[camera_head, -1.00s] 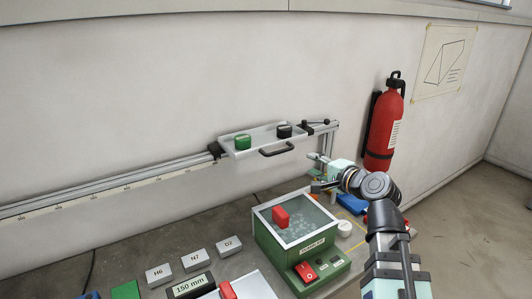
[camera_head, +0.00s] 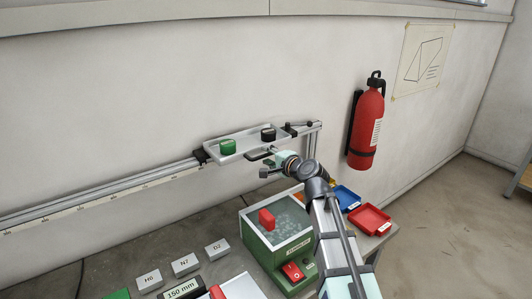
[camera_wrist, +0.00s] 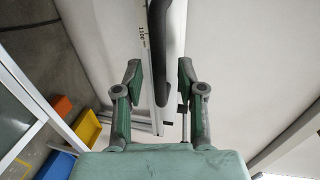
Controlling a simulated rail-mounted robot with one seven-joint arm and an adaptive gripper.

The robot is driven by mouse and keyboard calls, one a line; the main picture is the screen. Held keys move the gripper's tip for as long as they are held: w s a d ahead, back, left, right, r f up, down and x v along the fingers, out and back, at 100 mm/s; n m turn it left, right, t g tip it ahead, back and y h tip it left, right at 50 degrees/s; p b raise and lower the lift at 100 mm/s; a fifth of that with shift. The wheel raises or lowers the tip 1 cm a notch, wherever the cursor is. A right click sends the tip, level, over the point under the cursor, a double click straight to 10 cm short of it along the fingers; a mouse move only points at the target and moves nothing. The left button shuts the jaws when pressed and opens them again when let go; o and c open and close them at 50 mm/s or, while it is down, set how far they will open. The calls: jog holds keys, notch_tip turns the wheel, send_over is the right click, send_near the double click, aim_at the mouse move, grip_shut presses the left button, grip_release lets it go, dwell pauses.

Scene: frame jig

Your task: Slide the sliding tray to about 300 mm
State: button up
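The sliding tray (camera_head: 222,150) is a light grey tray on the wall rail, near the rail's right end. It carries a green block (camera_head: 227,146) and a dark block (camera_head: 268,133). Its black handle (camera_head: 257,155) is on the front side. My gripper (camera_head: 270,161) is at the right part of the handle. In the wrist view my gripper (camera_wrist: 158,72) is open, and the dark handle (camera_wrist: 159,30) lies in the gap between the fingers, with space on both sides. I cannot tell how deep the handle sits between them.
The rail (camera_head: 110,198) with its scale runs left along the wall. Below stand a green box (camera_head: 257,250) with a red block in it, a display reading 150 mm (camera_head: 184,289) and grey labelled blocks. Blue (camera_head: 346,198) and red (camera_head: 371,220) trays lie at right.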

jog(key=shift+x, duration=0.8)
grip_shut()
